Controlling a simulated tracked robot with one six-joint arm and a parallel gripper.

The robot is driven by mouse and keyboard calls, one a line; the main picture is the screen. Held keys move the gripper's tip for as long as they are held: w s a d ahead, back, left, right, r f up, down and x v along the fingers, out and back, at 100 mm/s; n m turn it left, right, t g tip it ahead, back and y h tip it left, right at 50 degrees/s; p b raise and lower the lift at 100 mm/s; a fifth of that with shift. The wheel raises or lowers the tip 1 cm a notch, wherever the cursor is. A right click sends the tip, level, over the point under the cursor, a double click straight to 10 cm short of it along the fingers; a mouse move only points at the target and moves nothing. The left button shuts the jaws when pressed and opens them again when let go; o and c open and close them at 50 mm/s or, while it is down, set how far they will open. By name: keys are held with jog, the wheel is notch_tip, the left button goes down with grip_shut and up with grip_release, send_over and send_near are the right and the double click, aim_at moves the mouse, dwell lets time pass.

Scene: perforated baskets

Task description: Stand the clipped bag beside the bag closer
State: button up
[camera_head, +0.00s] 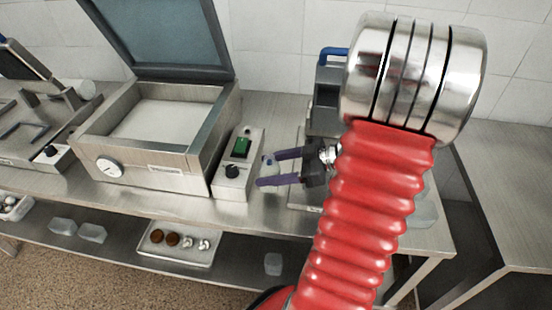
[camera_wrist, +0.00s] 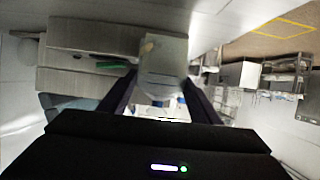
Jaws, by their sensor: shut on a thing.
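My gripper (camera_head: 266,168) has two purple fingers pointing left above the bench, right of a small control box. It is shut on a pale bag, which shows between the fingers in the wrist view (camera_wrist: 163,68). The bag has faint printed lines and a tan spot near one edge. In the head view only a small whitish-blue part of the bag (camera_head: 269,163) shows between the fingers; a clip cannot be made out. A grey machine with a blue handle (camera_head: 327,88), possibly the bag closer, stands behind my gripper, partly hidden by my arm.
An open-lidded steel chamber machine (camera_head: 158,160) stands left of the control box (camera_head: 238,165) with a green switch. A tray (camera_head: 152,250) with small round items lies on the lower shelf. A separate steel table (camera_head: 510,165) is at right.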

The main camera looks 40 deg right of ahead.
jog(key=w+d, duration=0.4)
jog(key=d, duration=0.2)
jog(key=shift+w, duration=0.25)
jog(key=shift+f, duration=1.75)
jog(key=o, duration=1.2)
jog(key=shift+f, duration=0.1)
jog(key=v, duration=1.1)
jog(key=shift+s+d+r, duration=0.25)
jog(key=shift+s, duration=0.1)
